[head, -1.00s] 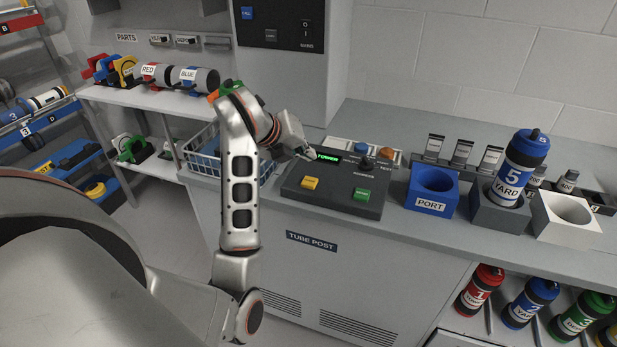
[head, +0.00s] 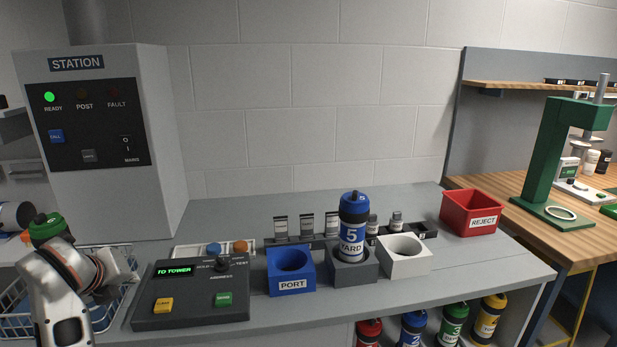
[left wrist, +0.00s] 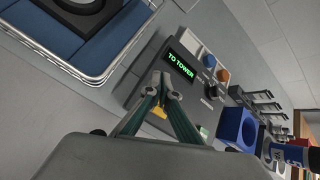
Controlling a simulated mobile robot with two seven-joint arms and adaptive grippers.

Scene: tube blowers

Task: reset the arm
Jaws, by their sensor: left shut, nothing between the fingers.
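My left arm shows at the lower left of the head view, and its gripper (head: 128,272) is beside the wire basket and the left end of the control panel. In the left wrist view the two fingers of the left gripper (left wrist: 163,88) come together, shut and empty. The dark control panel (head: 190,312) reads "TO TOWER" in green and has a yellow and a green button. The fingertips appear in front of the panel in the wrist view, partly covering the yellow button; I cannot tell their height above it. My right gripper is not in view.
A blue PORT block (head: 291,283), a grey block (head: 352,273) holding the blue carrier 5 YARD (head: 353,222) upright, and an empty white block (head: 404,262) stand in a row. A red REJECT bin (head: 470,213) is farther right. The wire basket (head: 15,298) is left.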

